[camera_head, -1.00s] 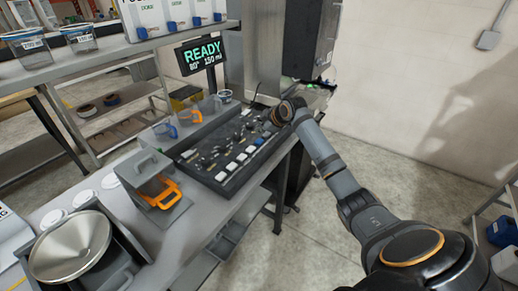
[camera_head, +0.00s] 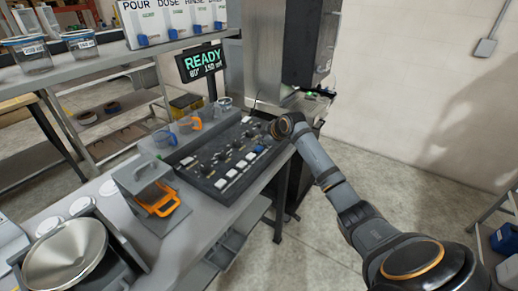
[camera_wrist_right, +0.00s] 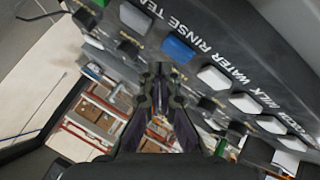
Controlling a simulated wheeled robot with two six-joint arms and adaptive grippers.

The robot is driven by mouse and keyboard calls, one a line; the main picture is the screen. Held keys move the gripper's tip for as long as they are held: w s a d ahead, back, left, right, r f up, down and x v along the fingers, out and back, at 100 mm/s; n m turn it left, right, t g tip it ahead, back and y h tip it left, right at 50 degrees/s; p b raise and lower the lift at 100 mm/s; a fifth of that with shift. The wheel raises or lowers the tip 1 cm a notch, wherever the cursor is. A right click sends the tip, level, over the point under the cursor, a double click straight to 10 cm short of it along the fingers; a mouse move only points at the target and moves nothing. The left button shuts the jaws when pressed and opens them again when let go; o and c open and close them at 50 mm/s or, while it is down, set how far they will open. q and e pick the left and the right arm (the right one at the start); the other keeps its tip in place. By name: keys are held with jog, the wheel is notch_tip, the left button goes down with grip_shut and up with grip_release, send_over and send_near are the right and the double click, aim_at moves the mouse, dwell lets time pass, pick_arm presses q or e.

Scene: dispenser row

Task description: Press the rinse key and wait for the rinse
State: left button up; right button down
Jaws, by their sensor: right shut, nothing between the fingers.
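A dark control panel (camera_head: 215,160) with a row of keys and several small levers lies on the counter. The blue key (camera_wrist_right: 178,48) sits beside the word RINSE in the right wrist view, with white keys (camera_wrist_right: 213,78) along the same row. The blue key also shows in the head view (camera_head: 259,149). My right gripper (camera_wrist_right: 158,72) is shut and empty, its fingertips close to the blue key; I cannot tell whether they touch. In the head view my wrist hides most of the fingers. A display (camera_head: 202,62) reads READY. My left gripper is not in view.
An orange-handled container (camera_head: 158,200) and a metal bowl (camera_head: 65,255) stand left of the panel. Cups (camera_head: 188,122) stand behind it. A shelf (camera_head: 160,40) with jars hangs above; a tall metal machine (camera_head: 262,50) stands beyond. Open floor lies to the right.

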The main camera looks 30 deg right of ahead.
aim_at(260, 149)
jog(key=shift+f, duration=0.1)
dwell(0.6)
jog(key=shift+f, duration=0.35)
jog(key=shift+f, duration=0.5)
dwell(0.5)
jog(key=shift+r, duration=0.1)
jog(key=shift+r+p, duration=0.8)
jog(key=shift+p, duration=0.1)
notch_tip(260, 149, up, 5)
jog(key=p, duration=0.4)
jog(key=shift+r+p, duration=0.1)
jog(key=shift+p, duration=0.3)
